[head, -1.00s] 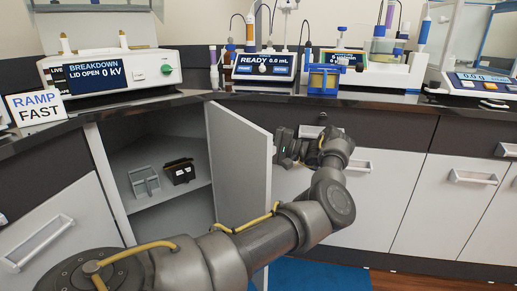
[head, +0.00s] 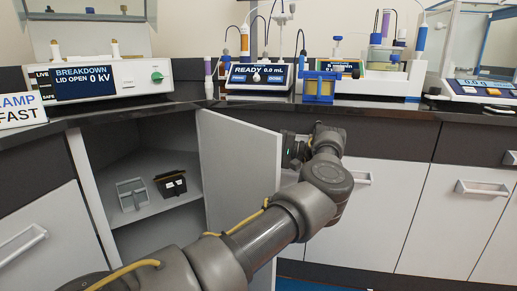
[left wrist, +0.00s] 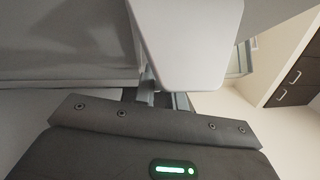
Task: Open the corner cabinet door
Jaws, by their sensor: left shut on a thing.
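The corner cabinet door (head: 240,180) is a light grey panel that stands swung out, with the cabinet interior (head: 150,170) showing to its left. My left arm reaches across the front of the door, and my left gripper (head: 290,148) is at the door's right edge. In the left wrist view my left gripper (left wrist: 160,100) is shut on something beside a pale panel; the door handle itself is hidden. My right gripper is in neither view.
Inside the cabinet, a grey holder (head: 132,194) and a black box (head: 170,183) sit on a shelf. The dark counter (head: 400,115) above carries a breakdown tester (head: 100,77) and other instruments. Drawers with handles (head: 483,188) line the right.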

